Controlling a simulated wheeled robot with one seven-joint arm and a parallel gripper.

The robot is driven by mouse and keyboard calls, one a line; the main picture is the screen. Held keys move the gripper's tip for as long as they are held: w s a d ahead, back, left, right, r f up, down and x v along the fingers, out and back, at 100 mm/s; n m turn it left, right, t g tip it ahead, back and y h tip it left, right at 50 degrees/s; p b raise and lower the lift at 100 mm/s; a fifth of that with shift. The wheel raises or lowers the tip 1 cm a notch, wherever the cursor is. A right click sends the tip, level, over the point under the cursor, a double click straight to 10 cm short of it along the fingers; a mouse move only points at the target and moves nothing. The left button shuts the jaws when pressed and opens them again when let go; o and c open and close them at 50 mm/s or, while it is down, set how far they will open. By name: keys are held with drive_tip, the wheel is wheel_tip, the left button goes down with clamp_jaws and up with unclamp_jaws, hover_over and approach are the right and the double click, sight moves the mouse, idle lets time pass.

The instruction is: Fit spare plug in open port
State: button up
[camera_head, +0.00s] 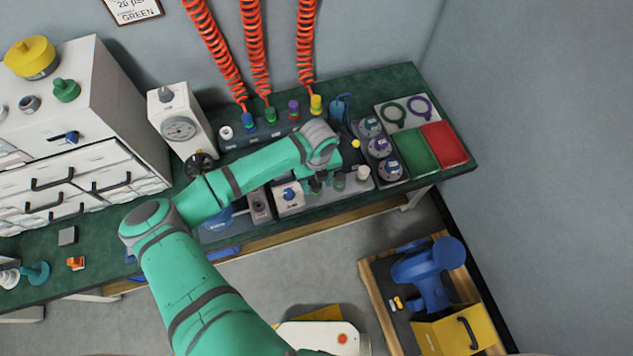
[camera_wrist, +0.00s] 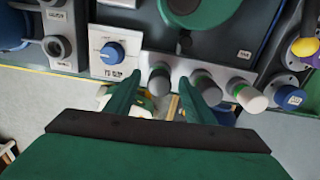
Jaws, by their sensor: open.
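My gripper (camera_wrist: 159,80) is open in the wrist view, with its two green fingers apart. A grey cylindrical plug (camera_wrist: 160,83) shows between the fingertips; I cannot tell whether they touch it. To its right stand a dark grey plug (camera_wrist: 207,88) and a white plug with a green band (camera_wrist: 246,96). These form a row on a light strip along the bench front, and the white one also shows in the head view (camera_head: 363,173). I cannot tell which plug is the spare or which port is the open one.
A white box with a blue knob (camera_wrist: 112,53) stands left of the plugs. Green (camera_head: 416,151) and red (camera_head: 443,143) trays lie at the bench's right end. Red coiled hoses (camera_head: 257,60) hang behind.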

drive_tip(key=shift+r, duration=0.1)
wheel_tip(320, 180, up, 11)
idle(0.4)
drive_tip(key=shift+f, duration=0.2)
idle(0.3)
